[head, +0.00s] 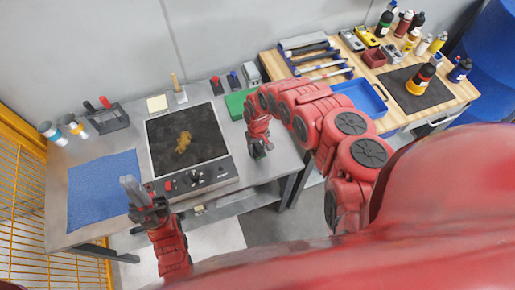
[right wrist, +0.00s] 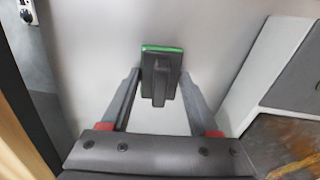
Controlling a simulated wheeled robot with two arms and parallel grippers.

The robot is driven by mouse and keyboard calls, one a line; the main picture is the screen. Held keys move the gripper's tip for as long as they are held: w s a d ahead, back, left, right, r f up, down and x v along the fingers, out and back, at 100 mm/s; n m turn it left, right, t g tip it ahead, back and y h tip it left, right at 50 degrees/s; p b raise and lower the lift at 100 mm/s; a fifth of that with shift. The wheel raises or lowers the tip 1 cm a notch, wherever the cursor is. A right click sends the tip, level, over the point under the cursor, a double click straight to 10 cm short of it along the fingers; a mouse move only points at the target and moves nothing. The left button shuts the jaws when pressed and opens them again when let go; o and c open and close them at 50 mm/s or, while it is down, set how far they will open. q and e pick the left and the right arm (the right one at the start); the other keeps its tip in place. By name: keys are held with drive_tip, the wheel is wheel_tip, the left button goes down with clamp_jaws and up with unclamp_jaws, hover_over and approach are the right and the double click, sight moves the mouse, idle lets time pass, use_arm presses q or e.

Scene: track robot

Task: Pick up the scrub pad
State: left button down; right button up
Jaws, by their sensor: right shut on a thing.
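The scrub pad (right wrist: 162,85) is a dark block with a green edge and a raised black grip, seen between my right fingers in the right wrist view. My right gripper (right wrist: 160,80) is shut on it. In the head view my right gripper (head: 258,149) is over the grey table's right front part, right of the hot plate; the pad is small and mostly hidden there. My left gripper (head: 131,190) is at the table's front edge, between the blue cloth and the hot plate; whether its fingers are apart is unclear.
The black hot plate (head: 162,130) carries a yellow-brown stain (head: 184,142). A blue cloth (head: 105,190) lies left of it. A green block (head: 237,104) and small tools stand behind. A wooden bench (head: 345,75) with bottles and a blue tray (head: 359,97) is at right.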

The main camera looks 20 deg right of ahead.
drive_tip(key=shift+r, duration=0.1)
drive_tip(key=shift+r, duration=0.75)
wheel_tip(320, 180, up, 8)
drive_tip(key=shift+r, duration=0.2)
